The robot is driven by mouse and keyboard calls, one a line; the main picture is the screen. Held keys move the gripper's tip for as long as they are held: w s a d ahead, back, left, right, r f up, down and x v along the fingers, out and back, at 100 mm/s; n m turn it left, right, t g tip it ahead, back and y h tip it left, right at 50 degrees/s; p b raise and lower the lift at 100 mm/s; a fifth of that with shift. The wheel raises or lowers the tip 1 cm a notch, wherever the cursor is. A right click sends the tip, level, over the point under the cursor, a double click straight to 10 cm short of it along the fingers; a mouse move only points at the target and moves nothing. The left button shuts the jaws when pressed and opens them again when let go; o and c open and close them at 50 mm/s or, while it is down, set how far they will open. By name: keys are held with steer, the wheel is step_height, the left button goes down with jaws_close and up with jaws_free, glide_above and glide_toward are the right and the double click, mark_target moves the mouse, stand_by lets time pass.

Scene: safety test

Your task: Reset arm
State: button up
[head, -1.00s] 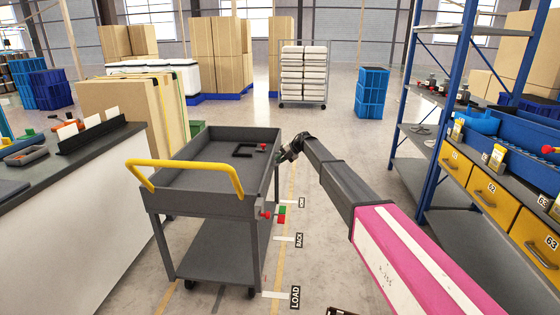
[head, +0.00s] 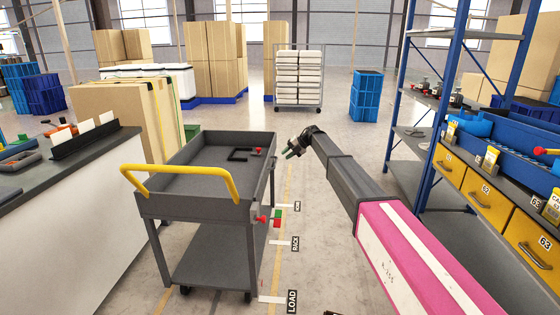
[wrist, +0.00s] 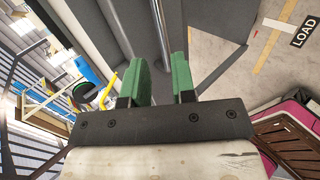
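My arm reaches forward from the lower right, with its pink and white link nearest. My gripper (head: 288,153) hangs over the aisle just right of the grey cart (head: 190,206), with a small gap to the cart's side in the head view. In the wrist view the two green fingers (wrist: 162,80) stand apart with nothing between them, so it is open and empty.
The cart has a yellow handle (head: 180,170) and a dark bracket-like piece (head: 240,155) on its top tray. A workbench (head: 75,165) is at left. Blue-framed shelving with yellow drawers (head: 490,203) is at right.

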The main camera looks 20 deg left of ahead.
steer(key=shift+v, duration=1.25)
